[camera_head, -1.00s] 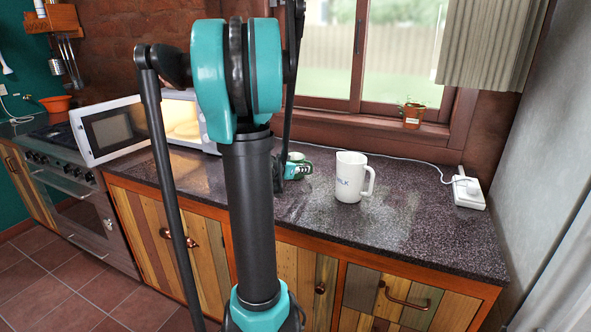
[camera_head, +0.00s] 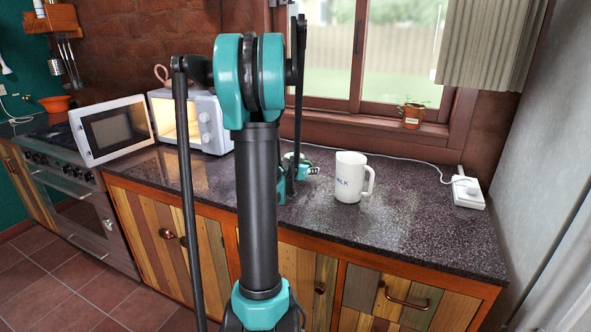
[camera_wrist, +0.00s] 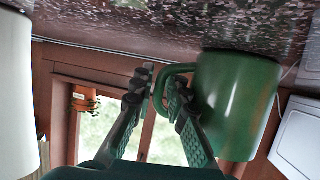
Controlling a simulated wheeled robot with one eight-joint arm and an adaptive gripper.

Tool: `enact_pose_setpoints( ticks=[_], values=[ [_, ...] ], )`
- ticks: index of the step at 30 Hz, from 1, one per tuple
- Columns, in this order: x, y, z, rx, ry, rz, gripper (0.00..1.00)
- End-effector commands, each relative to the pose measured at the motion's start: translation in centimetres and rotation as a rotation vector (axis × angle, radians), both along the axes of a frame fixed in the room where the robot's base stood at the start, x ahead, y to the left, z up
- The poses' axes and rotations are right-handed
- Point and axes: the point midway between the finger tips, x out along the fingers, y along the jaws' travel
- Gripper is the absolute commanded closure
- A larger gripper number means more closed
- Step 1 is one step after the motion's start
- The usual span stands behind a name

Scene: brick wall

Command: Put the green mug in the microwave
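The green mug (camera_wrist: 237,105) shows in the wrist view, which looks upside down, on the right and against the dark countertop. In the head view I cannot make it out behind my arm. My gripper (camera_wrist: 160,88) is open, with its fingers on either side of the mug's handle; the right finger reaches into the loop. In the head view my gripper (camera_head: 300,168) is low over the counter, partly hidden by my arm. The microwave (camera_head: 205,122) stands on the counter at the left with its door (camera_head: 112,130) swung open and its inside lit.
A white mug (camera_head: 349,178) stands right of my gripper; its side fills the wrist view's left edge. A white cable runs behind it to a socket (camera_head: 469,192). A potted plant (camera_head: 411,116) sits on the windowsill. The counter's front right is clear.

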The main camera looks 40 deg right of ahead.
Motion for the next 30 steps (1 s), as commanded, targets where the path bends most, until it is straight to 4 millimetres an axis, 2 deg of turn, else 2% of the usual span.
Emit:
enact_pose_setpoints(
  ticks=[2,6,30],
  values=[
    [0.0,0.02,0.01,0.0,0.0,0.0,0.86],
    [0.01,0.02,0.02,0.0,0.0,0.0,1.0],
    [0.04,0.01,0.43,-0.001,0.0,0.0,1.0]
  ],
)
